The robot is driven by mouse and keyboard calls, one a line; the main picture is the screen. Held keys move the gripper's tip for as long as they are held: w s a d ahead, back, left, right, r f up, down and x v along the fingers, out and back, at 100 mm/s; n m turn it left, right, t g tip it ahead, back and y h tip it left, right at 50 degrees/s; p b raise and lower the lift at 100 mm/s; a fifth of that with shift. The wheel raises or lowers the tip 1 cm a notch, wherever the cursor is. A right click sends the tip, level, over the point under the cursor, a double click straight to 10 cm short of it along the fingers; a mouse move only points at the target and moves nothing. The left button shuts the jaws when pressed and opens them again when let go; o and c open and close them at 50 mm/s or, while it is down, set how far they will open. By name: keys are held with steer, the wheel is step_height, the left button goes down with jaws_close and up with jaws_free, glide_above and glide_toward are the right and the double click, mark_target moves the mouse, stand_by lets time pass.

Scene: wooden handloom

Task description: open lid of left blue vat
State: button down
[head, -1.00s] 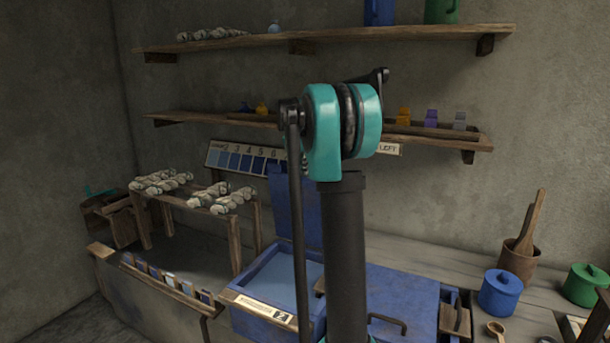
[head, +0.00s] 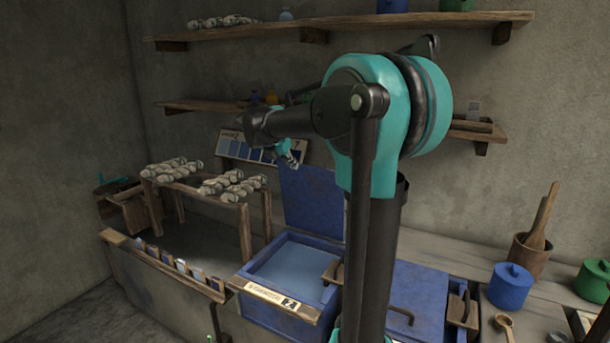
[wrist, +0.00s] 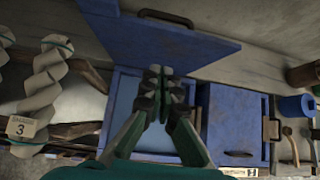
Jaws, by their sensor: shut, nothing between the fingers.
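The left blue vat (head: 248,297) stands open, and pale blue liquid shows inside it. Its lid (head: 312,203) stands upright at the back edge of the vat. In the wrist view the lid (wrist: 150,42) fills the upper middle, with a dark handle (wrist: 166,18) along its far edge. My gripper (head: 287,152) is above the vat, near the top of the lid in the picture. In the wrist view my gripper (wrist: 166,84) is shut and empty, in front of the vat opening and below the lid. I cannot tell whether it touches the lid.
A second blue vat (head: 415,290) with its lid closed stands to the right. A wooden rack with skeins (head: 232,184) is at the left. A numbered colour card (head: 228,145) is behind. Blue (head: 510,284) and green pots stand on the right bench.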

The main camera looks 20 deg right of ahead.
steer(key=s+a+f+t, duration=0.1)
steer(key=s+a+f, duration=0.1)
steer(key=s+a, duration=0.1)
steer(key=h, duration=0.1)
glide_toward(309, 178)
steer(key=shift+t, duration=0.3)
steer(key=f, duration=0.1)
steer(key=w+d+f, duration=0.1)
steer(key=f, duration=0.1)
steer(key=w+d+f, duration=0.1)
steer(key=shift+d+f, duration=0.2)
steer(key=shift+f, duration=0.05)
steer(key=shift+w+d+r, duration=0.1)
steer(key=shift+w+d, duration=0.4)
steer(key=shift+w, duration=0.05)
steer(key=shift+w+d+r, duration=0.1)
steer(key=shift+w+d, duration=0.15)
steer(key=shift+d, duration=0.05)
steer(key=w+d+g+y, duration=0.1)
steer(key=w+d, duration=0.5)
steer(key=shift+w+r+g+y, duration=0.2)
steer(key=shift+r+g+y, duration=0.2)
steer(key=shift+r, duration=0.05)
steer(key=shift+d, duration=0.15)
